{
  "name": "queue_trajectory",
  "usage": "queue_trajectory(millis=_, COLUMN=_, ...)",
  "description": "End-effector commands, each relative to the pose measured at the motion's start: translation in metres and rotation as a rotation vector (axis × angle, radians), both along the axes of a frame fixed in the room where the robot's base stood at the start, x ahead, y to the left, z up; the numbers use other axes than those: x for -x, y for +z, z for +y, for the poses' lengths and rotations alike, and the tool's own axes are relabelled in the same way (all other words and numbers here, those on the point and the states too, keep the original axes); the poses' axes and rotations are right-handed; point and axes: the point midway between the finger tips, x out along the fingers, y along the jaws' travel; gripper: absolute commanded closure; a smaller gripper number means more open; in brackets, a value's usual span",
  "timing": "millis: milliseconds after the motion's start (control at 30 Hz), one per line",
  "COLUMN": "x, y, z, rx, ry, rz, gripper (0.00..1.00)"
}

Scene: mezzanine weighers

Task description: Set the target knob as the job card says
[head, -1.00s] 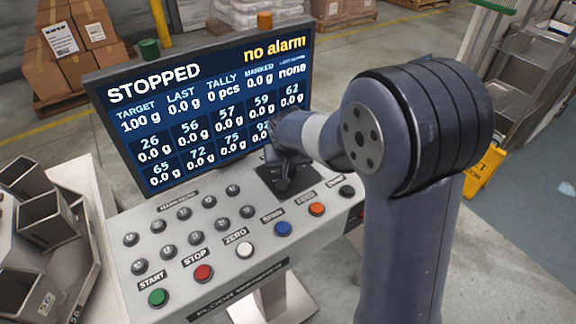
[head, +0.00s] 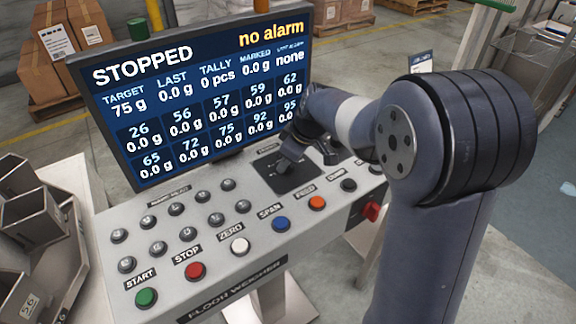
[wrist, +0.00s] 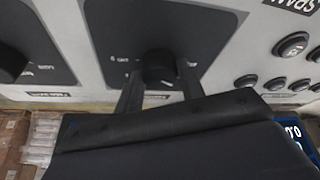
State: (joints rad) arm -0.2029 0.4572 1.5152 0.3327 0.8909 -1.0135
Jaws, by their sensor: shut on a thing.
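The target knob (wrist: 158,68) is a dark round knob on a black dial plate in the wrist view. My gripper (head: 290,162) is at the back right of the console, over a black plate (head: 292,186). In the wrist view its two fingers stand on either side of the knob, shut on it. The knob's pointer and most dial marks are too dark or hidden to read. The screen (head: 200,100) shows STOPPED, TARGET 75 g and no alarm. A small card (head: 421,63) stands behind my arm; its writing is not readable.
A second dark knob (wrist: 12,62) is at the wrist view's left edge. Coloured buttons line the console front, including a green START button (head: 146,297) and an orange one (head: 317,202). A red switch (head: 371,211) is on the right side. Metal hoppers (head: 40,212) stand at left.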

Motion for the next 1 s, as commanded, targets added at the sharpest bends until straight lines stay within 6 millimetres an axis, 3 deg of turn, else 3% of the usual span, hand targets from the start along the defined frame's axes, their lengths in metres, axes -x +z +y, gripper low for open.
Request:
queue_trajectory(millis=500, x=-0.0031, y=-0.0014, z=-0.0019, rx=0.002, ry=0.419, rz=-0.001, gripper=0.86)
queue_trajectory(millis=1000, x=-0.0039, y=0.0001, z=-0.002, rx=0.003, ry=0.558, rz=-0.002, gripper=0.86)
